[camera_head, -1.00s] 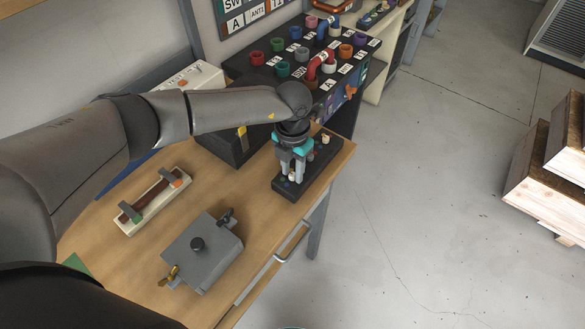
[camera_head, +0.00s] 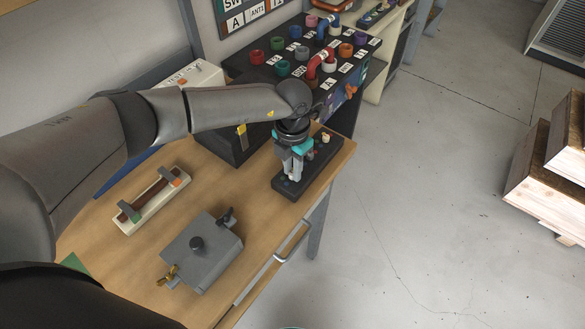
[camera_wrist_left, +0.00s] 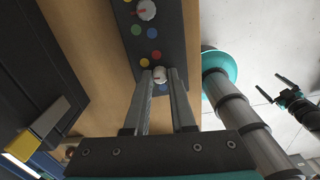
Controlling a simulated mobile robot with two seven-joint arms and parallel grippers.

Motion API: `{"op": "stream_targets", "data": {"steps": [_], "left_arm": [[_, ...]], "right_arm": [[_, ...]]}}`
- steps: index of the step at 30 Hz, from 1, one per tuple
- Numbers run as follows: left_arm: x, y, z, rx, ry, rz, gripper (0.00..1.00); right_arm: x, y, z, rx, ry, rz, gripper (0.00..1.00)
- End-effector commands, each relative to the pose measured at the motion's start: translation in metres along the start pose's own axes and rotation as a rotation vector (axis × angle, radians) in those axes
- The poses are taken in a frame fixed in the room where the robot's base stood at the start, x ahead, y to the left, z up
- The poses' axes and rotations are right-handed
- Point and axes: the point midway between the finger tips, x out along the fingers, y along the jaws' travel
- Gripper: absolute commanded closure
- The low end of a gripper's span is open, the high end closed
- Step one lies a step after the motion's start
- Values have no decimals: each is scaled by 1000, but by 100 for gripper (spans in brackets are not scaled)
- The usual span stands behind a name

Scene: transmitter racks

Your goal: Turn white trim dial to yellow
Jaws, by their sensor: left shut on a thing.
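The black dial panel (camera_head: 313,182) lies along the right edge of the wooden bench. My left gripper (camera_head: 292,179) points down over its near end. In the left wrist view the two fingers of my left gripper (camera_wrist_left: 159,80) are shut on a small white dial (camera_wrist_left: 159,74) with a red mark. Coloured dots, one of them yellow (camera_wrist_left: 144,62), surround this dial; the fingers hide part of the ring. A second white dial (camera_wrist_left: 145,10) with a red pointer is farther along the panel (camera_wrist_left: 172,38). My right gripper (camera_wrist_left: 267,83) hangs away from the bench, open and apparently empty.
A grey box (camera_head: 203,250) with a black knob and a cream block (camera_head: 153,201) with two grey clips stand on the bench (camera_head: 255,222). A black jack console (camera_head: 262,72) stands behind the panel. The floor to the right is clear up to wooden crates (camera_head: 553,165).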

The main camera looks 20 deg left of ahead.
Motion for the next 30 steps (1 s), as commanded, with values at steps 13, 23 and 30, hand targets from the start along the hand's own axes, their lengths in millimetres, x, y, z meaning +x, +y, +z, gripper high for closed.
{"op": "stream_targets", "data": {"steps": [13,23,30], "left_arm": [[2,0,1,358,-2,1,100],[1,0,1,583,-2,2,100],[0,0,0,670,0,1,100]], "right_arm": [[27,-1,2,0,0,0,0],[43,-1,4,0,0,0,0],[48,-1,4,0,0,0,0]]}}
